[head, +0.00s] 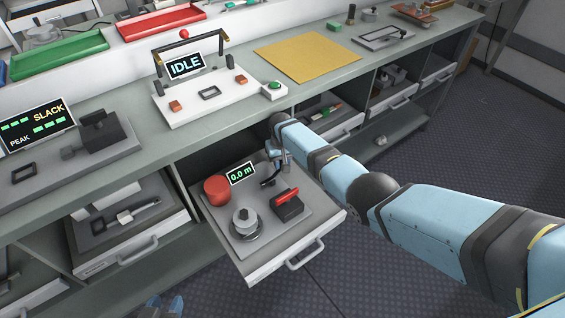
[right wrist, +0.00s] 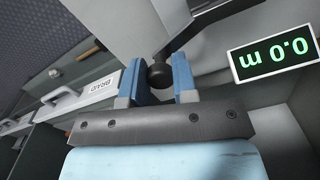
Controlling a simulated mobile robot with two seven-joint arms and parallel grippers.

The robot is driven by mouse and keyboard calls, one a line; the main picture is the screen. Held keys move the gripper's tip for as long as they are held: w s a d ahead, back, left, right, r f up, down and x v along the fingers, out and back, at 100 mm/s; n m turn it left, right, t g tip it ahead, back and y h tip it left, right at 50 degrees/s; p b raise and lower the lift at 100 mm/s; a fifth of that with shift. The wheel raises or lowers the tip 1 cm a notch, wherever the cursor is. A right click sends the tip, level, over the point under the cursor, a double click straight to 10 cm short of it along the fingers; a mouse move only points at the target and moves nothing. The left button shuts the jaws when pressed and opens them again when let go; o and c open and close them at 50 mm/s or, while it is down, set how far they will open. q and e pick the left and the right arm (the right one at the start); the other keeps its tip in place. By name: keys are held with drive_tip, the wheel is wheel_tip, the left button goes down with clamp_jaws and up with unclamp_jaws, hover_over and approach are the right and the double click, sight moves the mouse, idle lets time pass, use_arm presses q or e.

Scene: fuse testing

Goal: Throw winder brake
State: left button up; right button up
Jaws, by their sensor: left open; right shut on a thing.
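The open drawer (head: 263,268) holds a winder unit: a red spool (head: 216,190), a "0.0 m" display (head: 241,173), a grey cylinder (head: 246,221) and a black block with a red lever (head: 287,195), which looks like the brake. My right gripper (head: 277,158) is at the back of the drawer, behind the red lever and apart from it. In the right wrist view its blue fingers are shut on a black knob (right wrist: 160,75); the part it belongs to is mostly hidden. The display (right wrist: 273,53) is beside it. My left gripper (head: 165,304) is open and empty at the bottom edge.
The bench above carries an "IDLE" fixture (head: 197,95), a yellow mat (head: 307,57) and a "SLACK" display (head: 36,124). Another drawer (head: 135,256) stands open to the left. My right arm spans the right side of the head view. Floor is clear in front.

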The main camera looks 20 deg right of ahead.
use_arm(q)
drive_tip(key=shift+s+f, duration=0.1)
drive_tip(key=shift+f, duration=0.1)
use_arm(e)
drive_tip(key=o, duration=0.9)
drive_tip(key=shift+a, duration=0.1)
drive_tip(key=shift+r, duration=0.1)
drive_tip(key=shift+r+p, duration=0.3)
drive_tip(key=shift+r, duration=0.1)
wheel_tip(320, 180, up, 5)
drive_tip(key=shift+r+p, duration=0.2)
drive_tip(key=shift+p, duration=0.85)
drive_tip(key=shift+r, duration=0.55)
use_arm(q)
drive_tip(key=shift+s+r, duration=0.1)
drive_tip(key=shift+r, duration=0.3)
